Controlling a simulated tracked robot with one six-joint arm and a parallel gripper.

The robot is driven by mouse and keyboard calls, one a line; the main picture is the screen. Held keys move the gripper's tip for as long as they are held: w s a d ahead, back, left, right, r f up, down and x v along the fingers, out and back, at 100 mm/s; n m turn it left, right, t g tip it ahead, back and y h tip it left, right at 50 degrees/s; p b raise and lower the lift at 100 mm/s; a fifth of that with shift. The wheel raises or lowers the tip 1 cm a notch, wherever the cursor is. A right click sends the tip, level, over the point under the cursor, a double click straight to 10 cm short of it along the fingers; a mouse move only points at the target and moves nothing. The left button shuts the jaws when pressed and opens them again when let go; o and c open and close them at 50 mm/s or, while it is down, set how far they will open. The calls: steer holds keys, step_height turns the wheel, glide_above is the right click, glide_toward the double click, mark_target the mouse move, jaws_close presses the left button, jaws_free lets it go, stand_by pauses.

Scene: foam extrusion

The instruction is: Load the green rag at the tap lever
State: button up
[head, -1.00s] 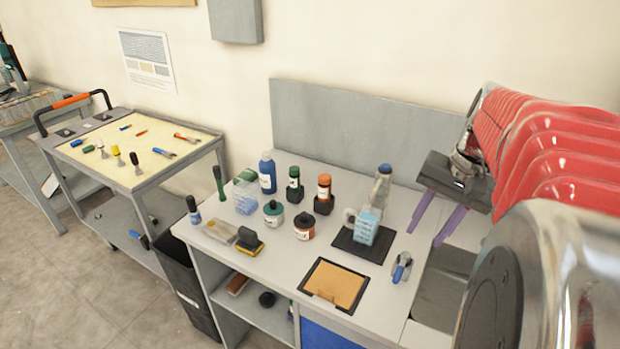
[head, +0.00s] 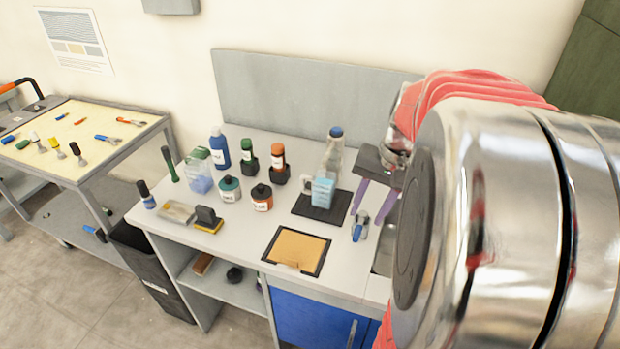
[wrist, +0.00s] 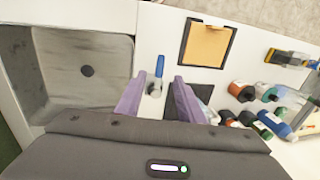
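I cannot make out a green rag or a tap lever for certain in either view. A folded-looking green patch (head: 196,154) shows at the top of a clear jug in the head view; I cannot tell if it is cloth or a lid. My gripper (head: 367,217) is open, its two purple fingers apart and pointing down above the bench. It also shows in the wrist view (wrist: 156,92). A small blue-handled tool (wrist: 157,70) lies on the bench, seen between and beyond the fingertips. The sink basin (wrist: 85,65) is left of the fingers in the wrist view.
A dark mat (head: 306,208) with a light-blue container stands left of my gripper. An orange-brown board (head: 296,250) lies at the front edge. Several bottles and jars stand further left. A trolley (head: 150,135) with small tools stands at far left.

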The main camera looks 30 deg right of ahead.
mark_target(359, 229)
steer(key=f, duration=0.4)
steer(key=w+f, duration=0.1)
steer(key=f, duration=0.1)
steer(key=shift+a, duration=0.35)
steer(key=shift+c, duration=0.5)
jaws_close()
